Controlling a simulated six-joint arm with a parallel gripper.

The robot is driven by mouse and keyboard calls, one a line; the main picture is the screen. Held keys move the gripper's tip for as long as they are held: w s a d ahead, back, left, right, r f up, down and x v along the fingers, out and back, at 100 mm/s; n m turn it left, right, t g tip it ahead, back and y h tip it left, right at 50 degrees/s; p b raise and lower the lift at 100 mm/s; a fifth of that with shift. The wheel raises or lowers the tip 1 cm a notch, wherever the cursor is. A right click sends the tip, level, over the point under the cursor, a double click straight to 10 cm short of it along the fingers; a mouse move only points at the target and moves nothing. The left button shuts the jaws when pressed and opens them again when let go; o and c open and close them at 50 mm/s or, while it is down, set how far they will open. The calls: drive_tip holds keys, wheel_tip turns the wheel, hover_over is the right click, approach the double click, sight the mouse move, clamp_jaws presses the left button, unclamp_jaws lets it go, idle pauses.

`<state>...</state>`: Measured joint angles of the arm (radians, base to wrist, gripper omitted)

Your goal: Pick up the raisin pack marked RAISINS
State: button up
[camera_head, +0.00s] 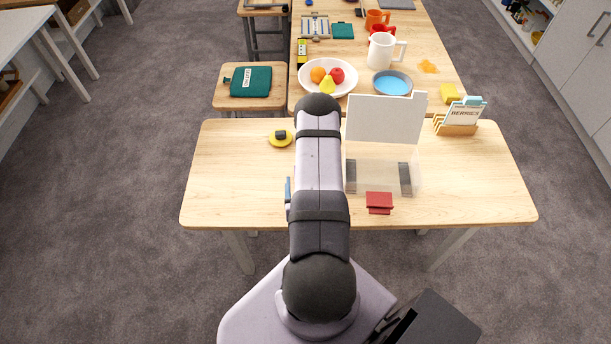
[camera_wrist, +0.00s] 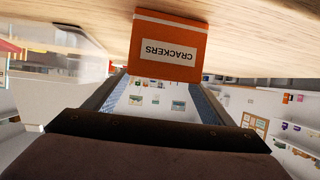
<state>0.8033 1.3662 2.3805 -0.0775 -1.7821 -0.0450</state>
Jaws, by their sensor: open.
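No pack that I can read as RAISINS shows in either view. An orange pack marked CRACKERS (camera_wrist: 165,45) stands upside down in the wrist view, against the wooden table surface. My gripper (camera_wrist: 160,88) is open, its two fingers spread just short of this pack or at its sides; I cannot tell if they touch it. A wooden holder (camera_head: 456,129) at the near table's right back holds several packs, the front one marked BERRIES (camera_head: 464,113). A teal pack (camera_head: 250,82) with an unclear white label lies on a stool.
The far table holds a fruit bowl (camera_head: 307,84), a blue bowl (camera_head: 392,83) and a white pitcher (camera_head: 381,52).

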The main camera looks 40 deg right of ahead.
drive_tip(key=shift+b+x, duration=0.7)
drive_tip(key=shift+x, duration=1.8)
drive_tip(key=c, duration=1.2)
